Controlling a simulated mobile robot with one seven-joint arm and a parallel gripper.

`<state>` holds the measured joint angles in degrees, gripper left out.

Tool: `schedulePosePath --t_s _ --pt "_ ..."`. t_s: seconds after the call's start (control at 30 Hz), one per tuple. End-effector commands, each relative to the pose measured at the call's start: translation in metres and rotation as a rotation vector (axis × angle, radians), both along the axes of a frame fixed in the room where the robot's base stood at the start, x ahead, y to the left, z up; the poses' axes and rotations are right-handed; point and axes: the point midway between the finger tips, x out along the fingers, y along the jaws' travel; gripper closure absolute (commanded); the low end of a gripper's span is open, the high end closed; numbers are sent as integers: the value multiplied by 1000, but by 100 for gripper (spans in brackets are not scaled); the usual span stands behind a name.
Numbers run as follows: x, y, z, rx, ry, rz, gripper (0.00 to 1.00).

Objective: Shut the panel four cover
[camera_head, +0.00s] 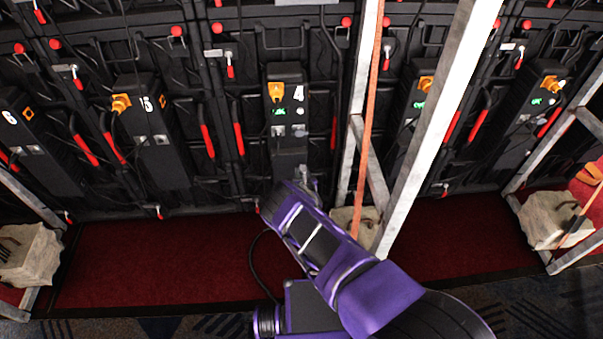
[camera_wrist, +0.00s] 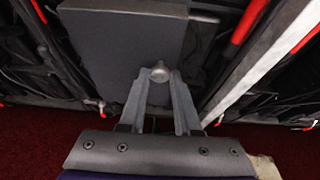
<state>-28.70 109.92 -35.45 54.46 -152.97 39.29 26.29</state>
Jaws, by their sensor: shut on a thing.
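The panel marked 4 (camera_head: 299,93) is a tall black box in the middle of the head view. Its orange connector, green display and sockets are exposed. Its cover shows in the wrist view as a flat dark grey plate (camera_wrist: 122,50) with a small round metal knob (camera_wrist: 160,72) near its lower right edge. My gripper (camera_wrist: 160,84) has its two grey fingers closed on the knob. In the head view my gripper (camera_head: 304,180) is at the lower end of panel four, and my purple arm hides part of that area.
Similar panels marked 5 (camera_head: 147,102) and 6 (camera_head: 10,117) stand to the left, with others to the right. A slanted metal frame post (camera_head: 432,125) and an orange strap (camera_head: 367,120) are close on the right. Red carpet (camera_head: 160,265) lies below; sandbags (camera_head: 28,254) rest there.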

Motion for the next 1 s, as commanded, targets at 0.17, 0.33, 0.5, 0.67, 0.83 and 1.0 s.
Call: schedulePosePath --t_s 0.17,0.33,0.5,0.67,0.83,1.0 --pt "2 -1 1 0 -2 -1 100" --pt "2 -1 2 0 -3 -1 100" --pt "2 -1 2 1 -3 -1 51" --pt "1 -1 1 0 -2 -1 38" --pt "1 -1 1 0 -2 0 38" --pt "-5 0 5 0 -1 0 38"
